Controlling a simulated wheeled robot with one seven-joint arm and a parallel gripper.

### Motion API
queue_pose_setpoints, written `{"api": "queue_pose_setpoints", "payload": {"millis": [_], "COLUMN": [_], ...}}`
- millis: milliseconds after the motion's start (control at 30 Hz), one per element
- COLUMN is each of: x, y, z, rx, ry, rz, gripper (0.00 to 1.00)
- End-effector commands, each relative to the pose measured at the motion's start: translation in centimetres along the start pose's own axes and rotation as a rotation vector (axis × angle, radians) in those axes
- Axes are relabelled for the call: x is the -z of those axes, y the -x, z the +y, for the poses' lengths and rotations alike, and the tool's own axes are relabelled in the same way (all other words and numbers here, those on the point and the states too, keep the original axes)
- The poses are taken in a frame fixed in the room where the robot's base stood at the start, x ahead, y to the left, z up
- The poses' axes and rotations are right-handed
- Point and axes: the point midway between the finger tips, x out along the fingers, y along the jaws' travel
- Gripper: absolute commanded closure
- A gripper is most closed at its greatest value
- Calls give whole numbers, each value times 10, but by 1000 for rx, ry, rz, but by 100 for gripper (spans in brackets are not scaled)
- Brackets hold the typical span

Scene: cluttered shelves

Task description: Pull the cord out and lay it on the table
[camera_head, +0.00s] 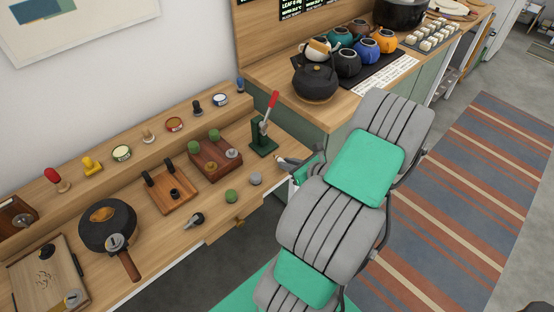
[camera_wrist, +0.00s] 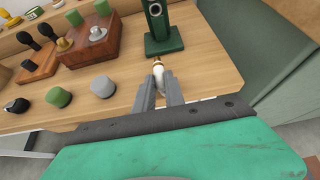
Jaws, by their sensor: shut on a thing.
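My gripper (camera_wrist: 160,88) is shut on a pale cord end (camera_wrist: 158,72) with a brass-coloured tip, in the wrist view. The tip points at the foot of a dark green stand (camera_wrist: 164,44); I cannot tell whether they touch. The stand has a round dark opening in its upright. In the head view the stand (camera_head: 263,142) carries a red-handled lever (camera_head: 270,108). My gripper (camera_head: 284,162) is there at the table's right edge, just below the stand. The rest of the cord is mostly hidden by the fingers and hand.
Green and grey knobs (camera_head: 231,196) (camera_head: 255,178) stand left of my gripper on the wooden table (camera_head: 215,208). A wooden block with knobs (camera_head: 214,158) and a pan (camera_head: 107,224) are farther left. A counter with a black kettle (camera_head: 316,82) rises behind. Bare tabletop lies around the knobs.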

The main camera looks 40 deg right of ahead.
Motion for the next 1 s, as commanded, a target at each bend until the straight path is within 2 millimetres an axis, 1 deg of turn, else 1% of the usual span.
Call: {"api": "queue_pose_setpoints", "payload": {"millis": [267,533,567,600,867,1000], "x": [8,8,8,8,8,8], "y": [-5,-5,-5,-5,-5,-5], "z": [0,0,0,0,0,0], "rx": [0,0,0,0,0,0], "ry": [0,0,0,0,0,0], "rz": [0,0,0,0,0,0], "gripper": [100,100,85,82,60,60]}}
